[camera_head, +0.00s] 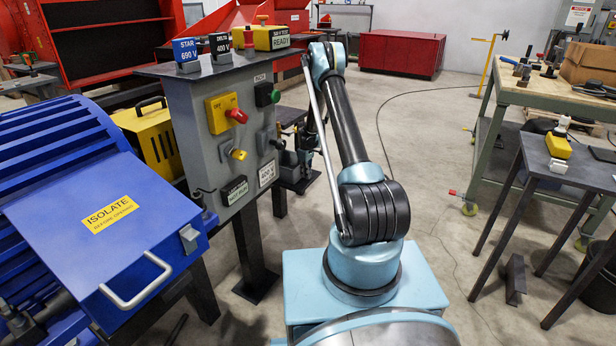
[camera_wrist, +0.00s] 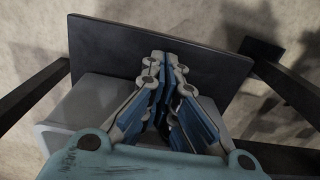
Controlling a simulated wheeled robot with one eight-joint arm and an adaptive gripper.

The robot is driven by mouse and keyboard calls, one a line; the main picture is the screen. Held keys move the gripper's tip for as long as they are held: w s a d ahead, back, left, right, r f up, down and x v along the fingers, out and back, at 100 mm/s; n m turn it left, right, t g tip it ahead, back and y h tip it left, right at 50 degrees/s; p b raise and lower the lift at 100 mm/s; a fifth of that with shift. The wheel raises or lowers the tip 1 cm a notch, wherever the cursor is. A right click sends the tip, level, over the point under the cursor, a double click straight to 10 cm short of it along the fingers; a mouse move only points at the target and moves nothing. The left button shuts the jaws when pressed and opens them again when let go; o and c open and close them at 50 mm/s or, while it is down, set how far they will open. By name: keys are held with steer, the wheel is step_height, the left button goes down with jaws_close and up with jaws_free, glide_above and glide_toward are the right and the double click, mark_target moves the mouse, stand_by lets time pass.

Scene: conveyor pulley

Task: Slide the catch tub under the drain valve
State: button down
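In the wrist view my gripper (camera_wrist: 165,62) points down, its two fingers with blue pads drawn together at the tips. I see nothing clearly held between them. A pale grey, box-like body (camera_wrist: 68,135) lies behind and left of the fingers; it may be the catch tub, but its opening is not visible. The fingers hide part of it, and I cannot tell whether they touch it. It is over a dark flat plate (camera_wrist: 100,45). I cannot make out the drain valve in either view. In the head view my gripper is not clearly visible behind the grey control panel.
The grey control panel (camera_head: 222,150) and blue ISOLATE housing (camera_head: 120,215) crowd the left. A wooden-topped bench (camera_head: 545,90) and dark side table (camera_head: 590,172) stand at right. A red chest (camera_head: 402,53) stands at the back. Open concrete floor (camera_head: 440,150) lies between.

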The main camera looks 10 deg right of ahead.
steer(key=shift+s+d+r, duration=0.1)
steer(key=shift+s+d, duration=0.85)
steer(key=shift+d, duration=0.3)
step_height(320, 180, up, 10)
steer(key=shift+s+d, duration=0.15)
steer(key=shift+d, duration=0.25)
